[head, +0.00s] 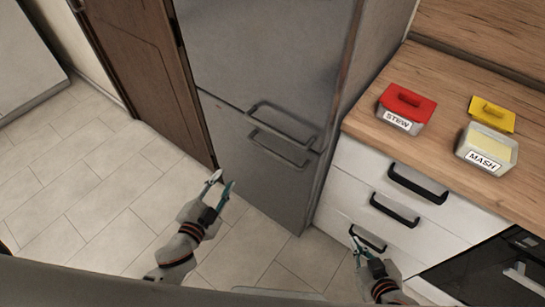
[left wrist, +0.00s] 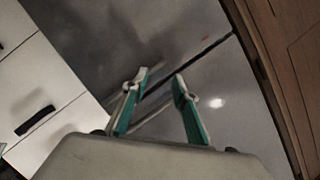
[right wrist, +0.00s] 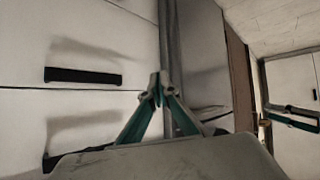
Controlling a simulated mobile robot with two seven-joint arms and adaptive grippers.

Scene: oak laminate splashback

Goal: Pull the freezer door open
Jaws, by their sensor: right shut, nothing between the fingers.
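The grey fridge-freezer has an upper door (head: 255,60) and a lower door (head: 262,185), which I take as the freezer door. Both look closed, with a dark seam between them. The upper bar handle (head: 283,122) is just above the seam and the lower bar handle (head: 280,150) just below it. My left gripper (head: 217,183) is open and empty, in front of the lower door, left of and apart from the handles. In the left wrist view the fingers (left wrist: 160,80) are spread, with a handle partly hidden behind them. My right gripper (head: 355,238) is shut and empty by the drawers; its tips (right wrist: 158,88) meet.
White drawers (head: 385,190) with black handles stand right of the fridge. The wooden counter (head: 365,130) above holds a red-lidded STEW tub (head: 405,108), a MASH tub (head: 487,150) and a yellow lid (head: 492,114). A brown wooden door (head: 145,60) is at left. The tiled floor (head: 80,190) is clear.

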